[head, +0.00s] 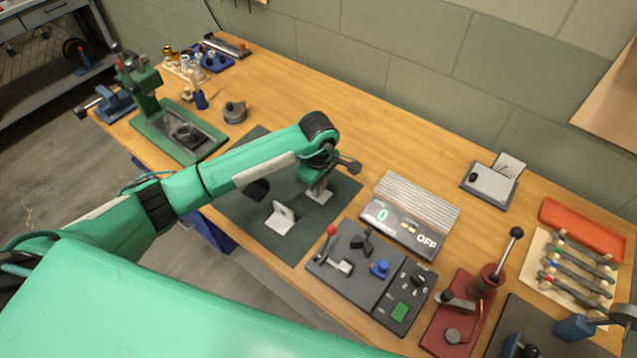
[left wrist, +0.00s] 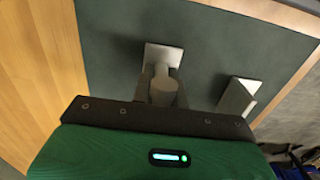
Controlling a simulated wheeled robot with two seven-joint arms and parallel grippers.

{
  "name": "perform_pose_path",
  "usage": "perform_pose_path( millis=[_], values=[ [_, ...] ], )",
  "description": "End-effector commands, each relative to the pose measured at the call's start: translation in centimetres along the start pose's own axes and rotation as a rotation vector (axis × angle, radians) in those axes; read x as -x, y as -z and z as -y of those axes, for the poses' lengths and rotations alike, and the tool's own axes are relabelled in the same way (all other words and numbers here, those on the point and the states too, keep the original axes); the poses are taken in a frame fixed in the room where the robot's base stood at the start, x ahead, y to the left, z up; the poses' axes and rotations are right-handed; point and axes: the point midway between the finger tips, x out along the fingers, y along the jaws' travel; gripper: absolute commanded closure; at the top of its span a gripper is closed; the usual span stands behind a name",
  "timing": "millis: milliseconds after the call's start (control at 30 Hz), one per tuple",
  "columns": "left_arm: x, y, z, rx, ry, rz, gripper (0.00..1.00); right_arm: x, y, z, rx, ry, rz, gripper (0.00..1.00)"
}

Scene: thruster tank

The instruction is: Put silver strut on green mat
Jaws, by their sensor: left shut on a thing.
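The green mat (head: 262,236) lies on the bench under my left arm, and it fills much of the left wrist view (left wrist: 215,45). My left gripper (head: 318,186) points down over the mat's right part and is shut on the silver strut (left wrist: 163,93), a pale grey round piece with a square plate (left wrist: 163,55) at its far end. In the head view the plate (head: 319,198) shows just below the fingers, at or very near the mat; I cannot tell whether it touches. The jaws hide part of the strut. My right gripper is not in view.
A silver angled bracket (head: 281,217) stands on the mat, left of the gripper. A dark block (head: 257,190) is partly behind my arm. A finned display box (head: 410,213) and a control panel (head: 365,262) stand to the right. Bare bench lies behind the mat.

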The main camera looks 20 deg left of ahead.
Motion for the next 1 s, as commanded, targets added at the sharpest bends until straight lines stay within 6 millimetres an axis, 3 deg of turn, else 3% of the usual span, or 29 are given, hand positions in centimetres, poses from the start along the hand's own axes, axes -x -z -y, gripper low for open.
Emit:
perform_pose_path(
  millis=[333, 367, 467, 833, 1000],
  values=[
    [-0.5, 0.1, -0.1, 0.001, -0.001, 0.000, 1.00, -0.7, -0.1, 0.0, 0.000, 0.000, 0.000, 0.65],
    [-0.3, 0.1, 0.0, 0.001, -0.001, 0.000, 0.80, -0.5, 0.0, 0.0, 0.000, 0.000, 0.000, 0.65],
    [-0.3, 0.0, 0.0, 0.001, -0.001, 0.000, 0.64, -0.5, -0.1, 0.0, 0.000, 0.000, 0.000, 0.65],
    [0.2, 0.0, 0.0, 0.001, -0.001, 0.000, 0.64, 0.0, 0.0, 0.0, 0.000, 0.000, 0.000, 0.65],
    [2.3, 0.2, -0.2, 0.000, -0.007, -0.003, 0.64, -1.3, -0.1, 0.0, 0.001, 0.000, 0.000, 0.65]
  ],
)
